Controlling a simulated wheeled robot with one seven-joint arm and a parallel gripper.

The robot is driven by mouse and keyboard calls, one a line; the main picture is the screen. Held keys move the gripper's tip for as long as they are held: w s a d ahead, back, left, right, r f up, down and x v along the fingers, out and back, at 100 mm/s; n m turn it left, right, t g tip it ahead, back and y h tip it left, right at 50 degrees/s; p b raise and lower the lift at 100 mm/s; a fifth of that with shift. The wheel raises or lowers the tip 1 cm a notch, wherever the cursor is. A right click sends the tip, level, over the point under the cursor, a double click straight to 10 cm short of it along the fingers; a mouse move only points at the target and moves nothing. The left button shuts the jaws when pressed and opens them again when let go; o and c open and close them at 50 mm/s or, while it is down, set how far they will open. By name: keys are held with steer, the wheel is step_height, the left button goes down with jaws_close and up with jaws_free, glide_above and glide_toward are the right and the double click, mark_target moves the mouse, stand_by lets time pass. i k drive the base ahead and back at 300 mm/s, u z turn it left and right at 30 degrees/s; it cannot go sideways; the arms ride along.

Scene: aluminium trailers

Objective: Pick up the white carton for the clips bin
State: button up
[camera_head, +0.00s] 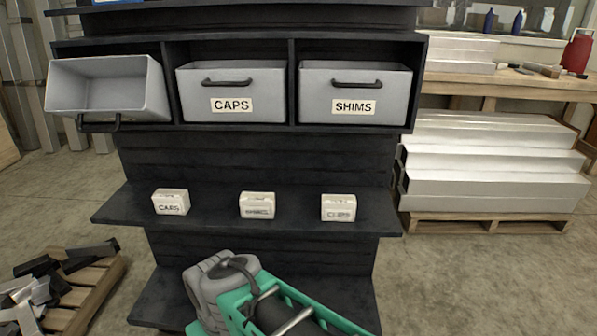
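Three small white cartons stand spaced apart on the dark middle shelf (120,209). The right carton (338,208) has a blurred label that seems to read CLIPS. The middle carton (257,206) has a label too blurred to read surely. The left carton (170,202) seems to read CAPS. Three grey bins sit in the row above. The left bin (105,88) is tipped forward, its open top facing me and its inside looking empty; no label shows on it. The middle bin (231,92) reads CAPS and the right bin (355,94) reads SHIMS. My gripper is not seen.
A green and grey form at the bottom centre covers part of the lowest shelf (157,300); I cannot tell whether it is mine. Aluminium profiles (490,165) are stacked on a pallet at right, below a wooden bench (470,88). A pallet with dark and silver offcuts (50,285) lies lower left.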

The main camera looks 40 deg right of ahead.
mark_target(337, 208)
steer(key=z, duration=1.35)
steer(key=k, duration=0.1)
steer(key=z, duration=0.15)
